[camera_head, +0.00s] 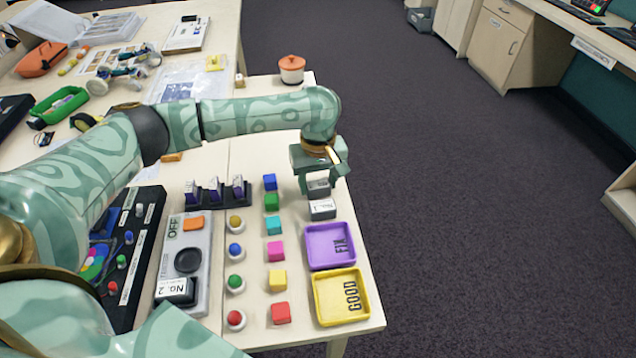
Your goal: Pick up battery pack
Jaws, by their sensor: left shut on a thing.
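My left gripper (320,182) points down over the far right part of the table. It is shut on a dark grey battery pack (318,188) with a white label, seen between the fingers. Another grey and white labelled block (322,208) shows just in front of it; I cannot tell whether the two touch. A dark pack labelled No. 2 (175,290) sits on the near end of a grey device marked OFF (200,255). My right gripper is not in view.
A purple FIX tray (312,258) and a yellow GOOD tray (322,313) lie empty near the right edge. Coloured cubes (276,250) and round buttons (235,250) stand in rows. A black rack (215,198) is left of the gripper. An orange-lidded pot (291,68) stands behind.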

